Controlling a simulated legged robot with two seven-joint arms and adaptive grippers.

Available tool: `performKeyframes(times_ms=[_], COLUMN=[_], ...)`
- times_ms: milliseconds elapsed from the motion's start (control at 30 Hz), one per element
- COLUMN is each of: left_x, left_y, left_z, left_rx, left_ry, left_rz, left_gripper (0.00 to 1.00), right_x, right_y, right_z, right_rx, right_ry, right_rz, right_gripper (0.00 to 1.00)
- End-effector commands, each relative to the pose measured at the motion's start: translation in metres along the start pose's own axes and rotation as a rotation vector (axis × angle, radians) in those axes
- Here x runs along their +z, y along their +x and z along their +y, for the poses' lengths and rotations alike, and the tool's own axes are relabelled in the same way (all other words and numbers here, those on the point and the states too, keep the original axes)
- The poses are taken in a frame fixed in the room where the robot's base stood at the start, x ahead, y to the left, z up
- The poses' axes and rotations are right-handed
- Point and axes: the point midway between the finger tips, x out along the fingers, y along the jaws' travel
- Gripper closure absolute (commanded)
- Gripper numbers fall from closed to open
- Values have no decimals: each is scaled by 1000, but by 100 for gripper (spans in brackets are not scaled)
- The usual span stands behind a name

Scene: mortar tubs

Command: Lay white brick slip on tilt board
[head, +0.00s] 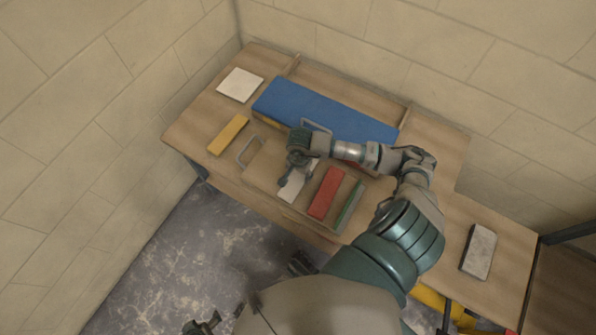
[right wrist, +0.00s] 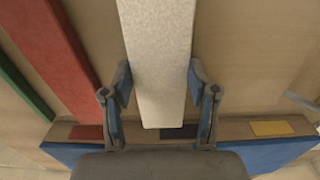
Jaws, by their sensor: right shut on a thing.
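The white brick slip (head: 291,187) is a pale, speckled bar at the front middle of the bench. My right gripper (head: 297,164) is over its far end. In the right wrist view the slip (right wrist: 157,60) runs between the two fingers (right wrist: 160,107), one finger at each long side, and the jaws are shut on it. I cannot tell whether it is clear of the bench. The blue board (head: 325,108), seemingly the tilt board, lies behind the gripper. Its front ledge shows coloured patches in the right wrist view. My left gripper (head: 203,325) is partly visible at the bottom edge, its jaws unclear.
A red slip (head: 325,192) and a green slip (head: 349,206) lie right of the white one. A yellow slip (head: 228,134), a metal loop (head: 249,152) and a white square (head: 240,84) are left. A grey block (head: 479,251) lies far right.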

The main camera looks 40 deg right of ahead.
Motion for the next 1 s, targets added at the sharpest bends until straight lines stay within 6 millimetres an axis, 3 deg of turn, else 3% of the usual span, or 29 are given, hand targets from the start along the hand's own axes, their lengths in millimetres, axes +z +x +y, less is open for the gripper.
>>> performKeyframes(times_ms=[800,833,933,1000], left_x=[3,3,3,3], left_y=[6,6,6,6], left_z=[1,1,1,1], left_rx=[1,1,1,1], left_ry=[0,0,0,0], left_rz=[-4,-4,-3,-3], left_gripper=[12,12,12,12], right_x=[-1,0,0,0], right_y=[8,8,7,7], right_z=[0,0,0,0], right_rx=[-1,-2,-2,-2], right_ry=[0,0,0,0], right_rz=[0,0,0,0], right_gripper=[95,39,14,12])
